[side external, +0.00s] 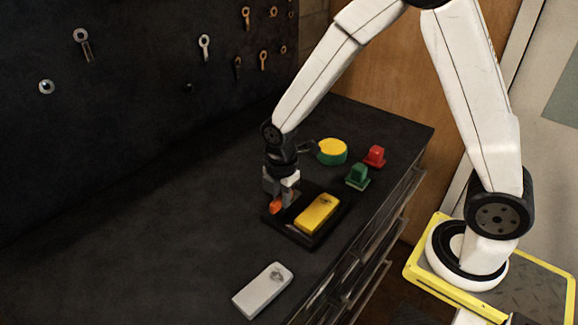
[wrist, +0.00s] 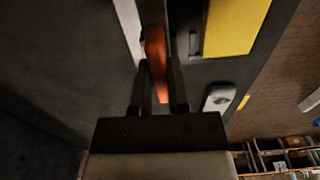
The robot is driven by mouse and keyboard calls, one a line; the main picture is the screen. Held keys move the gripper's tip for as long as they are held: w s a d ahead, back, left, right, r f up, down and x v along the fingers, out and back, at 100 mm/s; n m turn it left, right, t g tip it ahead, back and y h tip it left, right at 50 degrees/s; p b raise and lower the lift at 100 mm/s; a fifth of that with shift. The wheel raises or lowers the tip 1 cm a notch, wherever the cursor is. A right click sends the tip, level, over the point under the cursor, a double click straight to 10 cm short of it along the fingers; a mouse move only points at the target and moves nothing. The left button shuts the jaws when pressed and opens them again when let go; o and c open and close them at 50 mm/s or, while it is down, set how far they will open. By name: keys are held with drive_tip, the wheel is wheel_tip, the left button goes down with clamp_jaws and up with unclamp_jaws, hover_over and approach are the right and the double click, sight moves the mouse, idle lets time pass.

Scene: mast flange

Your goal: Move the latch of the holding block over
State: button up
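The holding block is a black tray-like base (side external: 300,241) on the dark bench, with a yellow block (side external: 318,213) lying in it. The yellow block also shows at the top right of the wrist view (wrist: 232,22). The orange latch (side external: 276,205) is at the base's left side, and in the wrist view (wrist: 156,50) it is a long upright strip beside the yellow block. My gripper (wrist: 159,72) points down at the latch, with one finger on each side of it. The fingertips are close to the latch, but I cannot tell whether they touch it.
A grey-white block (side external: 262,290) lies on the bench in front. A green block (side external: 358,176), a red block (side external: 375,156) and a yellow-topped green round piece (side external: 332,151) stand behind the base. Keys hang on the dark back wall. The bench's left side is clear.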

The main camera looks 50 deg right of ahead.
drive_tip(key=shift+m, duration=0.4)
clamp_jaws()
drive_tip(key=m, duration=1.2)
drive_tip(key=shift+m, duration=0.3)
drive_tip(key=m, duration=0.4)
drive_tip(key=shift+m, duration=0.3)
drive_tip(key=o, duration=0.7)
unclamp_jaws()
drive_tip(key=shift+o, duration=0.2)
